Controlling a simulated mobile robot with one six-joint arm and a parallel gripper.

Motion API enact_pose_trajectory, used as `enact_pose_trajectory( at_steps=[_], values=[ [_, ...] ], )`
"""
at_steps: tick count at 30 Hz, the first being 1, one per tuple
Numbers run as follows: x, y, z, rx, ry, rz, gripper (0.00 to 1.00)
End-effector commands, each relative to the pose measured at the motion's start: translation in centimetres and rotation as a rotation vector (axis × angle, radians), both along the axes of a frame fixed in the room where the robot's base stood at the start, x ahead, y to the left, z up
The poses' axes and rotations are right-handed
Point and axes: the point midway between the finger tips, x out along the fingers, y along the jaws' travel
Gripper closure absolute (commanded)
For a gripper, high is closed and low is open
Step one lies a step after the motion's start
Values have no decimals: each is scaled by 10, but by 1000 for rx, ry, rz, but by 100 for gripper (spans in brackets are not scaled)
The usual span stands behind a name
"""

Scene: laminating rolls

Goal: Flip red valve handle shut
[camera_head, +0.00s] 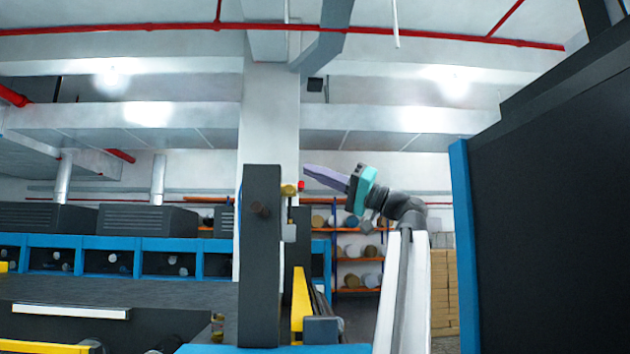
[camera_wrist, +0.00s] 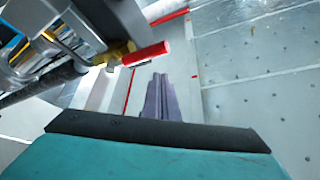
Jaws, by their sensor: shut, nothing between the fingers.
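The red valve handle (camera_head: 301,186) shows as a small red spot beside its brass valve (camera_head: 289,190) on the dark upright post, left of centre in the head view. In the wrist view the red handle (camera_wrist: 147,53) is a short bar pointing right from the brass valve body (camera_wrist: 112,56). My gripper (camera_head: 306,170) is shut and empty, its purple fingers pointing left, with the tips just above and right of the handle. In the wrist view the finger tips (camera_wrist: 161,77) appear just below the handle; I cannot tell whether they touch it.
The dark upright post (camera_head: 260,270) stands just left of the valve, with a yellow guard (camera_head: 298,300) below. A large dark panel with a blue edge (camera_head: 462,240) fills the right side. Shelves with rolls (camera_head: 358,265) stand behind. Space above the gripper looks clear.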

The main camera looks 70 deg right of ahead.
Motion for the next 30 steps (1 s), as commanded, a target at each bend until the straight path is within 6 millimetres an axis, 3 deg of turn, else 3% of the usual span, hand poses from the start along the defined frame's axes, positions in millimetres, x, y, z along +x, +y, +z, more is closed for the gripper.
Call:
enact_pose_trajectory(
  at_steps=[2, 4, 18, 30],
  values=[
    [-2, -2, 18, -1, -3, 0, 100],
    [-13, -8, 4, 3, -4, -4, 100],
    [-65, -33, -31, 2, -6, 2, 100],
    [-75, -39, -38, 1, -6, 5, 100]
  ],
)
